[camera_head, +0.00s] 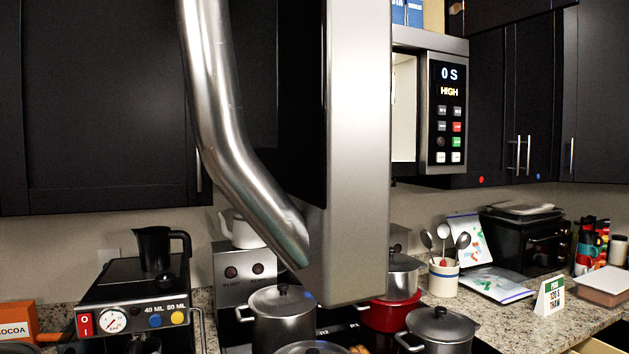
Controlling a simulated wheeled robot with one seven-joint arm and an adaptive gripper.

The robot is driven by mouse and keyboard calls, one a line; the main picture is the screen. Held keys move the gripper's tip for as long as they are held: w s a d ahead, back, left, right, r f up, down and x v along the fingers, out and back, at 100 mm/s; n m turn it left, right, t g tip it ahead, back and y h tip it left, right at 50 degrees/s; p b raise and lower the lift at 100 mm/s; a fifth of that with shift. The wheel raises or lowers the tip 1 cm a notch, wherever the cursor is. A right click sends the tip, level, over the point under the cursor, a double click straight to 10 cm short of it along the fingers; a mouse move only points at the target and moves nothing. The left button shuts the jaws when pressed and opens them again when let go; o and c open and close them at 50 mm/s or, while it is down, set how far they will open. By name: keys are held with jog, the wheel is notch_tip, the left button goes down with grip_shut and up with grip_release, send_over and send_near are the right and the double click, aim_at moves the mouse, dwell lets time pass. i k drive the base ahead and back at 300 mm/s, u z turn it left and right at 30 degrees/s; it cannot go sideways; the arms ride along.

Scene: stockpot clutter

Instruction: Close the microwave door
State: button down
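The microwave (447,172) is mounted among dark upper cabinets right of centre. Its control panel reads "0 S" and "HIGH". Its door (355,150) stands open and swung out toward me, so its silver edge fills the middle of the view. The door's thick, curved metal handle (222,115) is close to me on the door's left side. The door hides most of the microwave's inside; a narrow lit strip of it (404,105) shows. My gripper is not in view.
Below the door are lidded pots (283,318), a red pot (388,317) and another pot (440,330). A coffee machine (140,300) with a black pitcher (157,248) stands left. A utensil crock (443,278) and a green-and-white sign (549,296) stand right.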

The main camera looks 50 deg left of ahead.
aim_at(290, 101)
jog(key=z, duration=0.05)
jog(key=k, duration=1.6)
jog(key=u, duration=1.3)
